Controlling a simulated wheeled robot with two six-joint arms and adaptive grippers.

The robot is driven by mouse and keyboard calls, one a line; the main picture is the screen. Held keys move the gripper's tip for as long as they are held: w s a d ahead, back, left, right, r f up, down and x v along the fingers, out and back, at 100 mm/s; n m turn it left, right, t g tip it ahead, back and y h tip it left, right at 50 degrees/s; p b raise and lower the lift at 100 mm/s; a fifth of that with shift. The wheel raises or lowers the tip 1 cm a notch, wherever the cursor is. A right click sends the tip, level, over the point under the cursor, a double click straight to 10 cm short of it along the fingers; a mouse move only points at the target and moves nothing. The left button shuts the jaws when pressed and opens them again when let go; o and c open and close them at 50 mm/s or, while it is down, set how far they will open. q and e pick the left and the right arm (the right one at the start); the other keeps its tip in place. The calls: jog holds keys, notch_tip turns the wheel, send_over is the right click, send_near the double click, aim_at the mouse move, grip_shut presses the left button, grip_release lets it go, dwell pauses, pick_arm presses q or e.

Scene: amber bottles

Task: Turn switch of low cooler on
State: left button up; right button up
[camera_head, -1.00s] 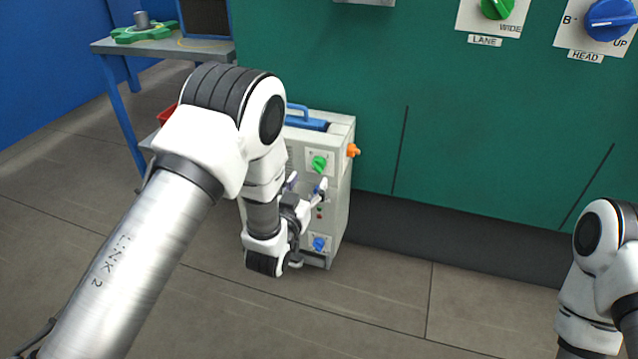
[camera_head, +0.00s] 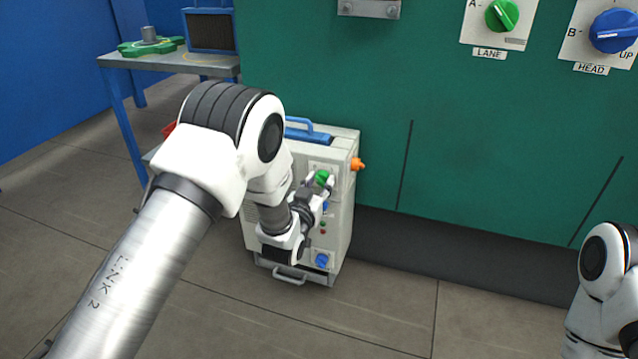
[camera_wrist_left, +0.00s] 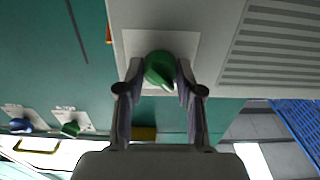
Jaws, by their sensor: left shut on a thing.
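The low cooler (camera_head: 340,215) is a light grey box on the floor against the green machine. Its front carries a green knob (camera_head: 322,177) near the top and a blue knob (camera_head: 322,260) near the bottom. My left gripper (camera_head: 320,184) is at the green knob, with its fingers on either side of it. In the left wrist view the green knob (camera_wrist_left: 159,68) sits between the two fingertips, and the gripper (camera_wrist_left: 159,82) is shut on it. Part of the cooler's front is hidden by my left arm. My right gripper is out of view; only part of that arm shows at the right edge.
The green machine panel (camera_head: 480,140) stands behind, with a green LANE knob (camera_head: 502,15) and a blue HEAD knob (camera_head: 613,30). An orange fitting (camera_head: 357,164) sticks out of the cooler's right side. A table (camera_head: 170,62) stands at the back left. The front floor is clear.

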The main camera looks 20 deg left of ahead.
pick_arm(q)
jog(key=shift+m, duration=0.3)
jog(key=m+p, duration=0.2)
jog(key=m, duration=0.1)
jog(key=shift+r, duration=0.1)
jog(key=m+p, duration=0.2)
jog(key=m, duration=0.3)
jog(key=m+p, duration=0.1)
jog(key=m, duration=0.3)
jog(key=shift+m+p, duration=0.3)
jog(key=m+p, duration=0.1)
jog(key=m, duration=0.3)
jog(key=shift+m, duration=0.3)
jog(key=o, duration=1.2)
jog(key=shift+c, duration=0.2)
jog(key=shift+s, duration=0.1)
